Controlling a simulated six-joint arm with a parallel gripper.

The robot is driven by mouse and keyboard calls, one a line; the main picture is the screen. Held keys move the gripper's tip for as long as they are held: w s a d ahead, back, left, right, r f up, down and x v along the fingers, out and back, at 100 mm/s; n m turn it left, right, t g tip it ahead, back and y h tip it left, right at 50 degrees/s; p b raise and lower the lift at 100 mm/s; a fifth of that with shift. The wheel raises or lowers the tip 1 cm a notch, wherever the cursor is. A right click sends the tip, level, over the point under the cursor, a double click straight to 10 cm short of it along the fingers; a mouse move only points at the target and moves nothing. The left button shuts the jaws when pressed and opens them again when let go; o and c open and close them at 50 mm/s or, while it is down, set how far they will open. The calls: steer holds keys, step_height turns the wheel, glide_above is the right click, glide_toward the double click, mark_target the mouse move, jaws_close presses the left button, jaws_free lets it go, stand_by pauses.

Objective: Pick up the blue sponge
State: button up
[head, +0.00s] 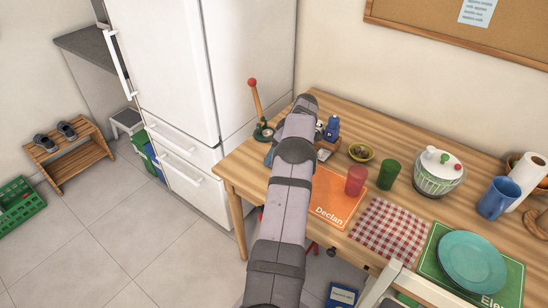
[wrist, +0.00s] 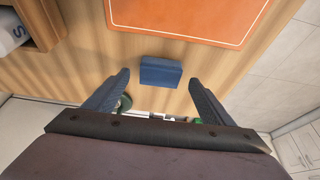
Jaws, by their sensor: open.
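The blue sponge (wrist: 160,72) is a dark blue block lying on the wooden table, seen in the wrist view. My gripper (wrist: 158,77) is open, with one dark finger on each side of the sponge in the picture and a gap to each. I cannot tell how high the fingertips are above the table. In the head view my own arm reaches over the table and hides the gripper. A small blue patch (head: 268,158) beside the arm looks like part of the sponge.
An orange placemat (wrist: 185,15) lies close to the sponge. A wooden holder (wrist: 38,22) with a white shaker stands at the wrist view's top left. A red-knobbed upright stand (head: 263,130), red cup (head: 356,180) and green cup (head: 388,175) are on the table (head: 322,250); the fridge (head: 225,90) adjoins.

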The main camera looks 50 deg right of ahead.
steer(key=shift+x, duration=1.3)
steer(key=c, duration=1.2)
steer(key=shift+c, duration=0.2)
steer(key=shift+r, duration=0.1)
step_height(320, 180, up, 10)
steer(key=b, duration=0.1)
steer(key=shift+o, duration=0.9)
